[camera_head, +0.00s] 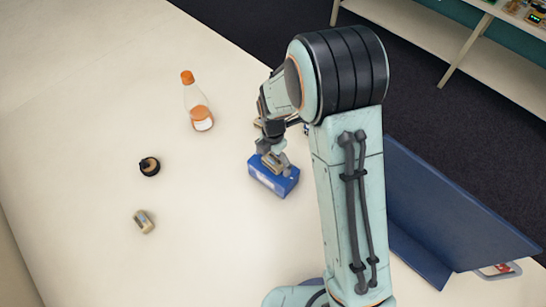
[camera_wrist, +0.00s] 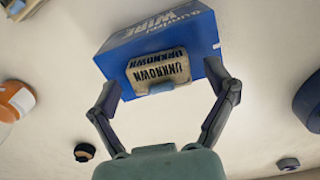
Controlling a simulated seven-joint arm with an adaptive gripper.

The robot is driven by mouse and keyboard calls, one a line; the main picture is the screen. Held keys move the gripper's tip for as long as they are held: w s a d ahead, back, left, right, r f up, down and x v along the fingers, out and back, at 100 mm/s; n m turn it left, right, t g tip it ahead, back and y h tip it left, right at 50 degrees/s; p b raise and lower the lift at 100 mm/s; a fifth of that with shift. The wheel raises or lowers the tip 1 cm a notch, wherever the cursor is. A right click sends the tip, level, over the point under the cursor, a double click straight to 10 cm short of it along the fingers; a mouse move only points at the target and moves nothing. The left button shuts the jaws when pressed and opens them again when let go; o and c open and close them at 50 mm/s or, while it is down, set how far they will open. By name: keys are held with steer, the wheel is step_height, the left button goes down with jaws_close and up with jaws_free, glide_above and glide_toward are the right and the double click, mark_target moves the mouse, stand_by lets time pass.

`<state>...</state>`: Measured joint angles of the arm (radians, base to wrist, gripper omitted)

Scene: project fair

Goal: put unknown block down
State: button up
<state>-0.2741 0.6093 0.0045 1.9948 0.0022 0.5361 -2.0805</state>
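The unknown block (camera_wrist: 158,72), tan with "UNKNOWN" in dark letters, lies on top of a blue box (camera_wrist: 125,48) marked "WIRE" in the wrist view. In the head view the block (camera_head: 271,161) shows as a small tan piece on the blue box (camera_head: 265,177), partly covered by my fingers. My gripper (camera_wrist: 161,78) is open, one finger on each side of the block, with gaps visible between fingers and block. My gripper (camera_head: 272,160) also shows right above the box in the head view.
A bottle with orange contents (camera_head: 198,112), a black round item (camera_head: 149,166) and a small beige-grey block (camera_head: 143,221) stand apart on the pale table (camera_head: 90,110). A blue panel (camera_head: 440,205) stands to the right of my arm. The table's left side has free room.

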mark_target(273, 161)
steer(key=shift+r, duration=0.1)
step_height(273, 161, up, 12)
steer(key=s+d+r+m, duration=0.2)
steer(key=s+d+m, duration=0.2)
steer(key=s+m, duration=0.6)
steer(key=s+d+r+m, duration=0.3)
steer(key=s+m, duration=0.8)
steer(key=m, duration=0.4)
steer(key=shift+s+d+m+y, duration=0.25)
steer(key=shift+d+m+y, duration=0.15)
steer(key=shift+d, duration=0.15)
steer(key=o, duration=0.3)
